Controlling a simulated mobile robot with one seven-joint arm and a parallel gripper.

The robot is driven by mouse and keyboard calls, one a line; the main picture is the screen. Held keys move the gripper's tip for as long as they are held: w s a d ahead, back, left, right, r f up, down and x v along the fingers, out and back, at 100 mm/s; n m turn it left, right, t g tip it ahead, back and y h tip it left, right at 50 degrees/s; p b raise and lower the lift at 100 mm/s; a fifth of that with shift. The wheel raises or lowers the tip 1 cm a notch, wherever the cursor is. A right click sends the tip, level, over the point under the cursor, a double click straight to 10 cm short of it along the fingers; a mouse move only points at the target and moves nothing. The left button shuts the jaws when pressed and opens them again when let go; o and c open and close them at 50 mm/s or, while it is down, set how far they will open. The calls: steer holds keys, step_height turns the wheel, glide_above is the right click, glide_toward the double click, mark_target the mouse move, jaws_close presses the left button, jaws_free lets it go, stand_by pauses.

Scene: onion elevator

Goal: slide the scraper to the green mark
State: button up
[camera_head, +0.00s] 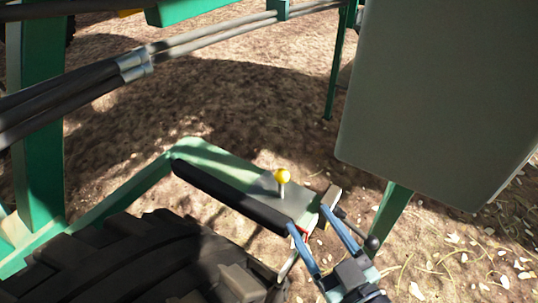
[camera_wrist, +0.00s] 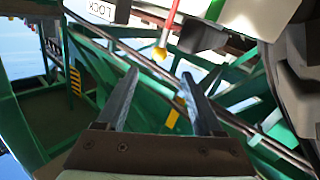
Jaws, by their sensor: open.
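My gripper (camera_head: 308,219) is open, its two blue-grey fingers pointing up the head view beside the right end of a black bar. In the wrist view the fingers (camera_wrist: 160,75) stand apart with nothing held between them. A red rod with a yellow tip (camera_wrist: 161,53) shows just beyond the fingertips, near the gap between them. A small red piece (camera_head: 304,231) shows between the fingers in the head view, mostly hidden. I cannot tell which part is the scraper, and no separate green mark stands out from the green frame (camera_head: 118,190).
A yellow knob (camera_head: 282,176) stands on a green plate (camera_head: 205,153) beside the black bar (camera_head: 225,193). A large tyre (camera_head: 140,262) lies below it. A grey panel (camera_head: 440,100) hangs at the right. A LOCK label (camera_wrist: 101,9) shows in the wrist view.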

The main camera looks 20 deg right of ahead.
mark_target(282, 176)
steer(key=w, duration=0.8)
steer(key=w+a, duration=0.1)
steer(key=w, duration=0.3)
steer(key=shift+w, duration=0.3)
jaws_close()
stand_by(0.9)
